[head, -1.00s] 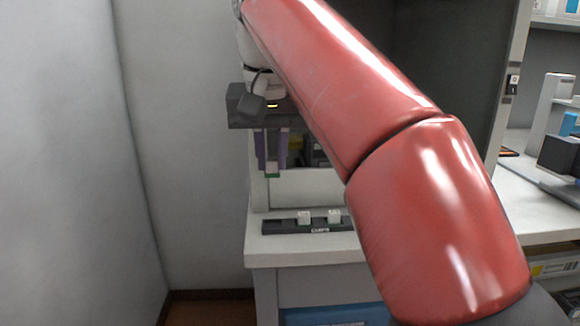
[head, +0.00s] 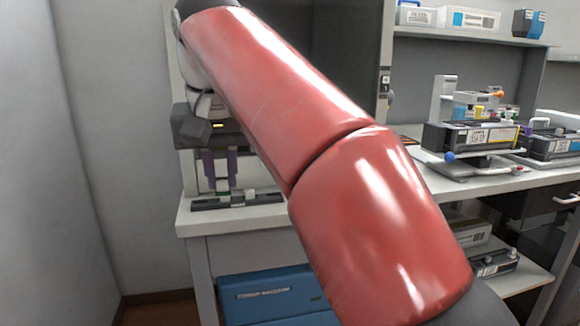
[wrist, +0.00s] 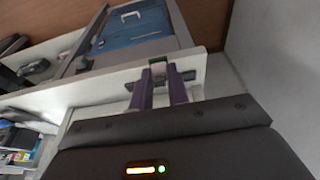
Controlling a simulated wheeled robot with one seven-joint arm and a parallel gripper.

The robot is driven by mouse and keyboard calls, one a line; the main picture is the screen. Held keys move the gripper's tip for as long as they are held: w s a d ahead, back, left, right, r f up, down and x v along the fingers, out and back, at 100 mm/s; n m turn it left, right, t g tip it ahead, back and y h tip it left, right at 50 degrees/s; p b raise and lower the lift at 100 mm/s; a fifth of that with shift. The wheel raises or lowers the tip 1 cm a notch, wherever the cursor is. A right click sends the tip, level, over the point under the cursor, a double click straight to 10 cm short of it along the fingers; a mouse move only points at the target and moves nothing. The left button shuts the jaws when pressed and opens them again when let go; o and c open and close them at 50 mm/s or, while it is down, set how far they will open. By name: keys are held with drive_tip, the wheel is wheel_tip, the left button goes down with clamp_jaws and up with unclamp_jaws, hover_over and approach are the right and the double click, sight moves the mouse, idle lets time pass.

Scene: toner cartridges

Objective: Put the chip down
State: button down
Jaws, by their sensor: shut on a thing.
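My gripper (head: 220,182), with two purple fingers, is low over the black chip rail (head: 262,199) at the front of the white bench. In the wrist view my gripper (wrist: 159,76) is shut on a small green chip (wrist: 158,66) at its fingertips. The chip is at or just above the rail; I cannot tell whether it touches. The rail also shows in the wrist view (wrist: 189,76) as a dark strip by the fingertips. Pale chips on the rail are partly hidden and too small to tell apart.
A blue toner box (head: 268,298) stands under the bench. To the right, a black cartridge (head: 470,137) sits on a stand on the worktop. A grey wall (head: 60,170) is close on the left. My red arm hides part of the bench.

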drive_tip(key=w+d+f+m, duration=0.1)
drive_tip(key=d+f, duration=0.7)
drive_tip(key=f, duration=1)
drive_tip(key=w+d+f, duration=0.3)
drive_tip(key=d+f, duration=0.6)
drive_tip(key=f, duration=0.9)
drive_tip(key=w+d+f+m, duration=0.1)
drive_tip(key=d+f, duration=0.7)
drive_tip(key=f, duration=1.1)
drive_tip(key=shift+w+d+m+h, duration=0.3)
drive_tip(key=shift+w+h, duration=0.1)
drive_tip(key=shift+w, duration=0.25)
